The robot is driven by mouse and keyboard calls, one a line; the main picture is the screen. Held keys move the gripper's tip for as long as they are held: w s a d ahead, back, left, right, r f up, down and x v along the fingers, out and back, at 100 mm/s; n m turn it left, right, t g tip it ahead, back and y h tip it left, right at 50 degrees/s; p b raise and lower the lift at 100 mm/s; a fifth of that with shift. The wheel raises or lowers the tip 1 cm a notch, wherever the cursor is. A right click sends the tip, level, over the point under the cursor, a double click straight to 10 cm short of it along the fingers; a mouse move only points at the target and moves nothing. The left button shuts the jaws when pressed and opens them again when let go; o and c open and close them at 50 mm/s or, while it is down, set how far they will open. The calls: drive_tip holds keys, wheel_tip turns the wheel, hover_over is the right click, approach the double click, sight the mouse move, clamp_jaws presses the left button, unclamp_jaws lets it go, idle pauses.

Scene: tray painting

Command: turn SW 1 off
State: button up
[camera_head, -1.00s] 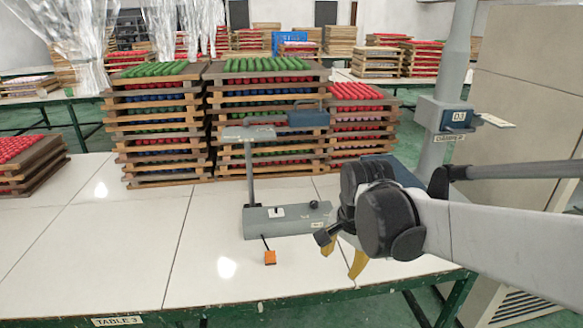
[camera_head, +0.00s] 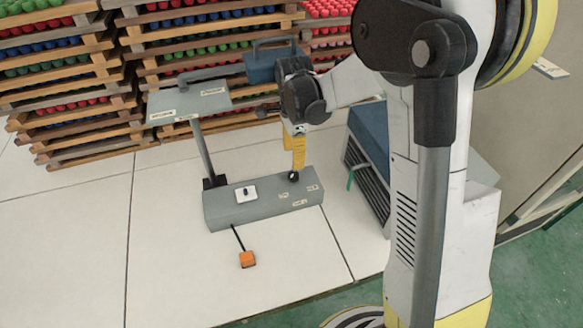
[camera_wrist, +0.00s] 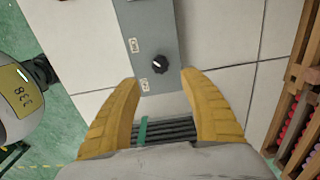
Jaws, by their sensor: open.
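A grey control box (camera_head: 222,212) sits on the white tabletop and carries a black rotary knob (camera_head: 293,176) near its right end. A white plate with a small dark switch (camera_head: 246,194) is on its middle. In the wrist view the knob (camera_wrist: 160,64) has a pale pointer mark and small labels near it, too small to read; I cannot tell which control is SW 1. My gripper (camera_head: 296,162) points down just above the knob. In the wrist view its yellow fingers (camera_wrist: 160,78) are spread apart with nothing between them, and the knob shows just beyond the tips.
A post with a grey labelled panel (camera_head: 192,98) rises from behind the box. A blue-topped, slatted unit (camera_head: 368,165) stands close right. Stacked trays (camera_head: 70,80) fill the back. The left tabletop is clear.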

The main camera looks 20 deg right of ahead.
sight(293, 174)
wheel_tip(293, 174, down, 9)
drive_tip(key=b, duration=0.3)
drive_tip(key=shift+r, duration=0.1)
clamp_jaws()
